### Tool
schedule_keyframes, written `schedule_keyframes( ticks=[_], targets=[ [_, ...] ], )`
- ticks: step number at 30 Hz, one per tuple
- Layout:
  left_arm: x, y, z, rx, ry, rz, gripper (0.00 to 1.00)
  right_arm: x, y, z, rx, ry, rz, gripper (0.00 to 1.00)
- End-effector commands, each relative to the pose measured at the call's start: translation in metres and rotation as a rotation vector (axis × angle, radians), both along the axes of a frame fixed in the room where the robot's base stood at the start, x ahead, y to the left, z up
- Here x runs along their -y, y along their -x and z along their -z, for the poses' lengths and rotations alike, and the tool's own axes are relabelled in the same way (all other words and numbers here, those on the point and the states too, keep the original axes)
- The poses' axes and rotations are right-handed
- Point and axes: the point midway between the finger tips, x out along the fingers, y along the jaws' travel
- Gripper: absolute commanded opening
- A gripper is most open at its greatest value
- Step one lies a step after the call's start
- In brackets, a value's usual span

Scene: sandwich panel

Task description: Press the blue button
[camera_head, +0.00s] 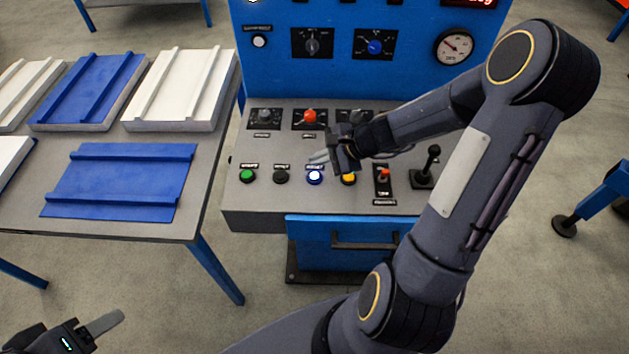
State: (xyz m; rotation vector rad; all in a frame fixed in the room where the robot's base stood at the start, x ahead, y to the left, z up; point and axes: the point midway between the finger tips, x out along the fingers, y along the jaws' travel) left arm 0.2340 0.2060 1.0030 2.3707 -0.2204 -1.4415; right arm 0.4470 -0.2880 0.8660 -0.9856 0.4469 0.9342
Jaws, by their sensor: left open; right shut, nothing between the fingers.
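The blue button (315,177) sits in the front row of the grey control panel (260,212) and looks lit, with a pale centre. My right gripper (318,157) is shut and empty. In the picture its fingertips are just above the blue button; whether they touch anything cannot be told. My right arm covers part of the panel's right side. My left gripper (100,325) is open at the bottom left corner, partly out of frame, away from the panel.
A red toggle (384,175) and a black joystick (431,160) stand to the right. A table (196,226) with blue and white panels stands left.

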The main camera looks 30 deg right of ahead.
Motion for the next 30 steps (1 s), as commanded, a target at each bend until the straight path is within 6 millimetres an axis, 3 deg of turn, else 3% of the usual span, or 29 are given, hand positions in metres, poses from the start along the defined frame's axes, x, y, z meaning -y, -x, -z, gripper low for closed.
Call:
schedule_keyframes(
  ticks=[1,7,30],
  targets=[
    [0.0,0.0,0.014,0.0,0.0,0.0,0.55,0.0,0.0,0.015,0.0,-0.001,0.001,0.0],
    [0.0,0.0,0.031,0.0,0.0,0.0,0.55,0.0,0.0,0.03,0.0,0.001,-0.001,0.0],
    [0.0,0.0,0.031,0.0,0.0,0.0,0.55,0.0,0.0,0.03,0.0,0.001,-0.001,0.0]
  ],
)
